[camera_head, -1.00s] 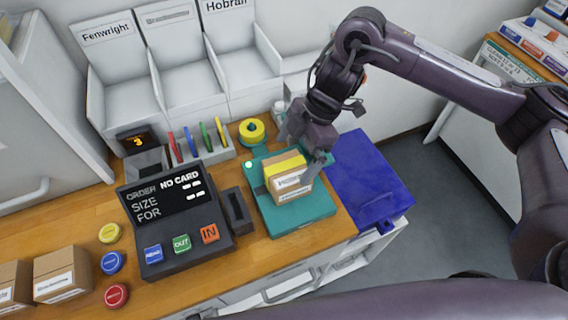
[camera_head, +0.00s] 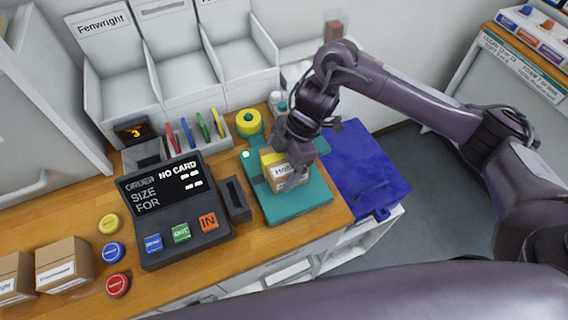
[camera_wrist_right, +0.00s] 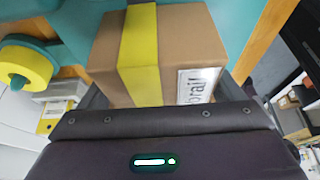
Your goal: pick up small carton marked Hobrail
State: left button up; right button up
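The small carton (camera_head: 284,176) is brown with a yellow band and a white label, partly covered, starting "Ho". It sits on the teal plate (camera_head: 300,203). In the right wrist view the carton (camera_wrist_right: 183,40) fills the space before the palm, its label ending in "brail". My right gripper (camera_head: 289,170) is down over the carton, with a finger on either side. Whether the fingers press on it or stand slightly apart I cannot tell. My left gripper is out of view.
A dark order console (camera_head: 180,215) stands left of the plate. A yellow tape roll (camera_head: 248,122) and small bottles are behind it. A blue lidded bin (camera_head: 365,170) is at the right. Two other cartons (camera_head: 65,264) lie at the left. White labelled bins stand behind.

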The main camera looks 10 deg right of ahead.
jog(key=c, duration=0.8)
